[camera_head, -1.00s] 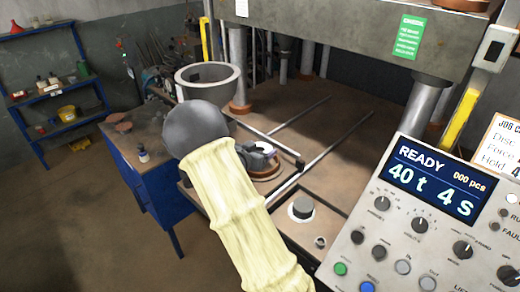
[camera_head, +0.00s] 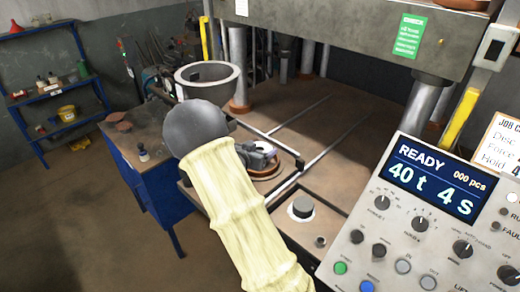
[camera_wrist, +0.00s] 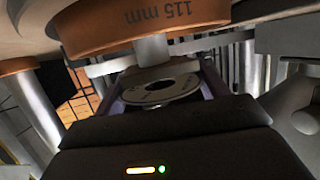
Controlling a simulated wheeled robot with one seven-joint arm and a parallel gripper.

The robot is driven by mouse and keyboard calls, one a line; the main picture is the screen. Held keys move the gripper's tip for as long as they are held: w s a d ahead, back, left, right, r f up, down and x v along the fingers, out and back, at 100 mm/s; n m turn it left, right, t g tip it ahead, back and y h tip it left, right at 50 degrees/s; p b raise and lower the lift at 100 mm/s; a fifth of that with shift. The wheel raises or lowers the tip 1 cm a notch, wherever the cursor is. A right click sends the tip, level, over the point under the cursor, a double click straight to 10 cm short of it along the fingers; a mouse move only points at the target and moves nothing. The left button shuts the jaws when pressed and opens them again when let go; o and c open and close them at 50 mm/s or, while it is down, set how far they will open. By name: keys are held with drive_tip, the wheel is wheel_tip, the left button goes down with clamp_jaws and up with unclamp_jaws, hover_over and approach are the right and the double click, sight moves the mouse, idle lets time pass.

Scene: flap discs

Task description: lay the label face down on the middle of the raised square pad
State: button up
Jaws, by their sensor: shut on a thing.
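The label is a thin white disc with a centre hole and dark print along its edge. It shows in the wrist view (camera_wrist: 150,91), lying roughly flat between the fingers of my gripper (camera_wrist: 163,84), which is shut on it. In the head view my gripper (camera_head: 262,155) is beyond my pale-sleeved arm, over a brown round piece (camera_head: 268,176) on the press bed. Only a bit of white shows at the fingers there. I cannot make out the raised square pad in either view.
A brown ring marked 115 mm (camera_wrist: 145,22) hangs above my gripper in the wrist view. A grey bowl (camera_head: 207,78) stands to the left. Rails cross the bed.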

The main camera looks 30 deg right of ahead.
drive_tip(key=shift+f+b, duration=0.3)
drive_tip(key=shift+f, duration=0.25)
idle(0.5)
idle(0.4)
drive_tip(key=o, duration=0.5)
drive_tip(key=shift+c, duration=0.2)
drive_tip(key=o, duration=0.4)
drive_tip(key=shift+p+v, duration=0.75)
drive_tip(key=shift+v, duration=1.05)
idle(0.3)
drive_tip(key=shift+o, duration=1)
